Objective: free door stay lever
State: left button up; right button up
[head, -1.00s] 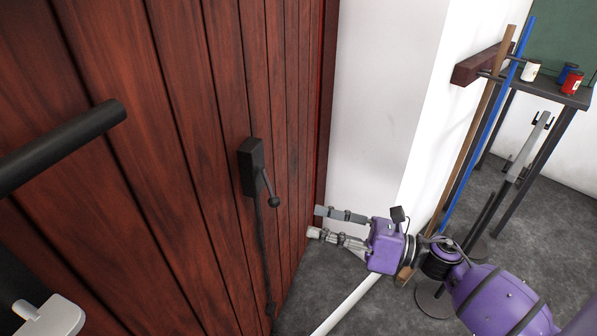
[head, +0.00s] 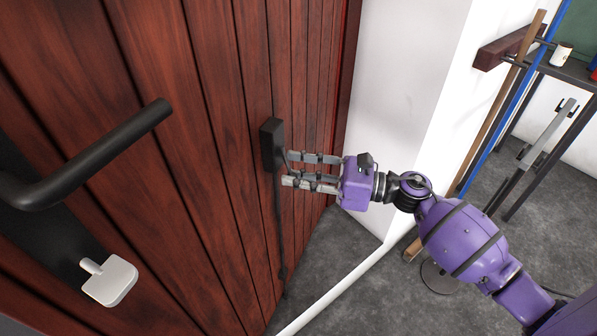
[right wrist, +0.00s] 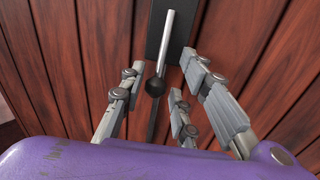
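The door stay (head: 271,143) is a black box on the dark red wooden door, with a thin black rod running down from it. Its lever (right wrist: 168,45) is a light rod ending in a black ball (right wrist: 155,87), seen in the right wrist view. My right gripper (head: 285,169) is at the stay. Its fingers, also in the right wrist view (right wrist: 157,88), are spread on both sides of the ball with gaps showing. In the head view the fingers hide the lever. My left gripper is not in view.
A black door handle (head: 95,160) and a pale key (head: 108,280) are on the door at left. A white wall (head: 405,80) stands behind my right gripper. Wooden and blue poles (head: 515,100) lean by a dark table at right. Grey floor lies below.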

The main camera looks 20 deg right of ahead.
grip_shut()
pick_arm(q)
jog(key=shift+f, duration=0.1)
